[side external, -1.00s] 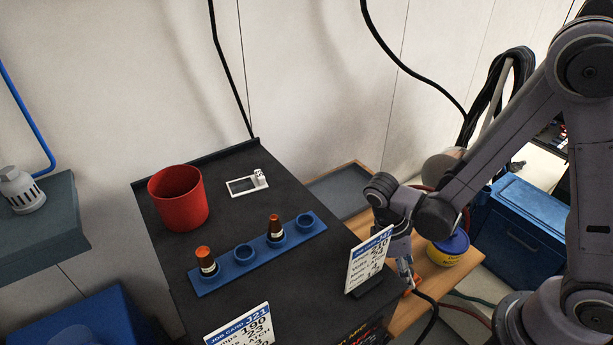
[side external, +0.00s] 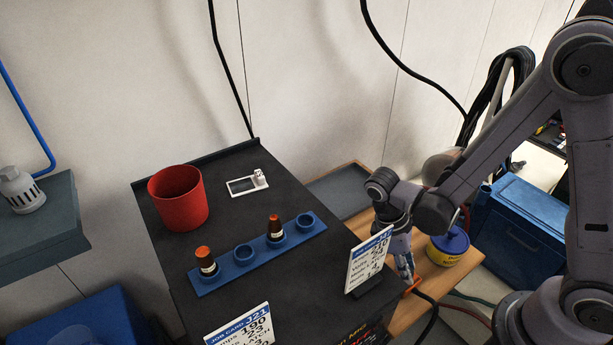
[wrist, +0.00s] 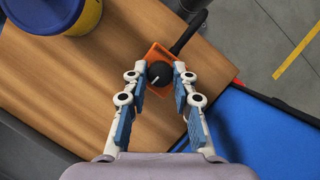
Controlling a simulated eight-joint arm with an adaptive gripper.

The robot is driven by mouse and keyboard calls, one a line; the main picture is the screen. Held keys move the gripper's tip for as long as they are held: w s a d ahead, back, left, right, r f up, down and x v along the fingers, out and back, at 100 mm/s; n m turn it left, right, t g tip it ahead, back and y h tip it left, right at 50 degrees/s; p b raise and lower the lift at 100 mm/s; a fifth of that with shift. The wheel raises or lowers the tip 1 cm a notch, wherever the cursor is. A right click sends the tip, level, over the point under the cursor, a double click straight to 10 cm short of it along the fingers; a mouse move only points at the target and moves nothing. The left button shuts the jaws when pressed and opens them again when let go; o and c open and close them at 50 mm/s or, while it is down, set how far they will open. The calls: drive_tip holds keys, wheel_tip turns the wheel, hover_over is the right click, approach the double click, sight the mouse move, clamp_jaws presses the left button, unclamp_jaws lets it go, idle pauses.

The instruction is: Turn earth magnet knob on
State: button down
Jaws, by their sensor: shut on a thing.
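The earth magnet is an orange block with a round black knob (wrist: 159,73) on top, seen in the wrist view on the wooden bench. In the side view only a bit of the orange magnet (side external: 411,284) shows below my gripper; its knob is hidden there. My gripper (wrist: 160,76) is above the magnet with its two fingers on either side of the black knob, shut on it. In the side view my gripper (side external: 405,268) points down behind the white job card, which hides part of it.
A black cable runs from the magnet. A yellow and blue tub (side external: 448,246) stands close by on the wooden bench (side external: 408,316). A standing job card (side external: 369,260) is just left of my gripper. A red cup (side external: 178,198) and blue rack (side external: 215,278) sit on the dark top.

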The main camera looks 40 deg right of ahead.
drive_tip(key=m+y, duration=0.1)
drive_tip(key=m, duration=0.3)
drive_tip(key=shift+d+g, duration=0.15)
drive_tip(key=shift+g, duration=0.25)
drive_tip(key=m+y, duration=0.2)
drive_tip(key=m, duration=0.2)
drive_tip(key=shift+d, duration=0.1)
drive_tip(key=m+y, duration=0.1)
drive_tip(key=m, duration=0.2)
drive_tip(key=shift+d+m, duration=0.1)
drive_tip(key=shift+m, duration=0.2)
drive_tip(key=shift+m+t+y, duration=0.3)
drive_tip(key=shift+m+y, duration=0.3)
drive_tip(key=shift+m, duration=1.3)
drive_tip(key=c, duration=1.1)
unclamp_jaws()
drive_tip(key=shift+d+r, duration=0.1)
drive_tip(key=shift+r, duration=0.05)
